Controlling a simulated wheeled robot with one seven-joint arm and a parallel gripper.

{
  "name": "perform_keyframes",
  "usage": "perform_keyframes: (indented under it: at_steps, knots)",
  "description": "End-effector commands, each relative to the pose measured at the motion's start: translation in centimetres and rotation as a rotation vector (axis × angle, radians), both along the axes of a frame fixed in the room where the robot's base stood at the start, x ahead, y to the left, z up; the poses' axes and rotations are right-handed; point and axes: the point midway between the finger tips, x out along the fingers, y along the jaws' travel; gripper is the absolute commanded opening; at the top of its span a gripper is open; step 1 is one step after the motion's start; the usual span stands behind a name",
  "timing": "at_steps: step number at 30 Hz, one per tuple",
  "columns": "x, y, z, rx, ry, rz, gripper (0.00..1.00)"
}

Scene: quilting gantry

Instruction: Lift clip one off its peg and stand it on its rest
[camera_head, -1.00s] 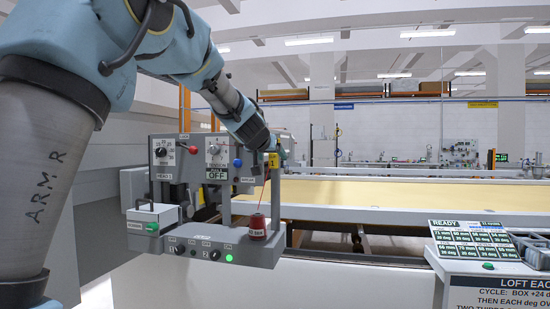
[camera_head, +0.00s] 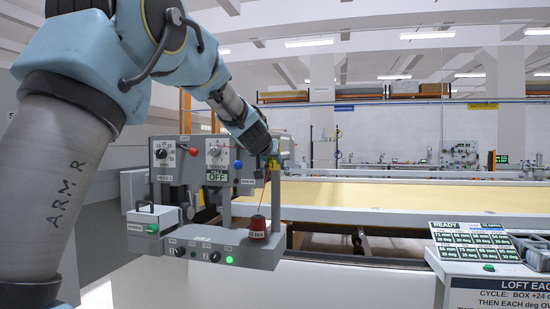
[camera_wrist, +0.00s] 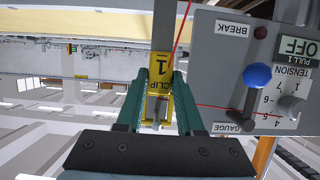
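Clip one is a yellow clip (camera_wrist: 160,72) marked "CLIP 1", upside down in the wrist view. It also shows in the head view (camera_head: 275,166), at the top of a grey upright by the control box. My gripper (camera_wrist: 161,80) has its green fingers on both sides of the clip, with no clear gap, and looks shut on it. In the head view my gripper (camera_head: 273,158) partly covers the clip. A red thread runs from the clip to a red spool (camera_head: 257,228) on the lower ledge. The peg is largely hidden, and I cannot make out the rest.
Right beside the clip in the wrist view is the tension panel (camera_wrist: 262,60) with a blue knob (camera_wrist: 257,75) and a grey dial. A sign console (camera_head: 485,252) stands at right.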

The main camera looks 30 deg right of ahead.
Motion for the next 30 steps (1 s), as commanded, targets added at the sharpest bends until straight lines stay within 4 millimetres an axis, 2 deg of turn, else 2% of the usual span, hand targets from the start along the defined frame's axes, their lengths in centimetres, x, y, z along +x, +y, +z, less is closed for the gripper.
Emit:
perform_keyframes:
  at_steps: [1, 9, 30]
  knots:
    - [0.0, 0.0, 0.0, 0.000, 0.000, 0.000, 0.29]
    - [0.0, 0.0, 0.0, 0.000, 0.000, 0.000, 0.00]
    - [0.0, 0.0, 1.4, -0.001, 0.001, 0.000, 0.00]
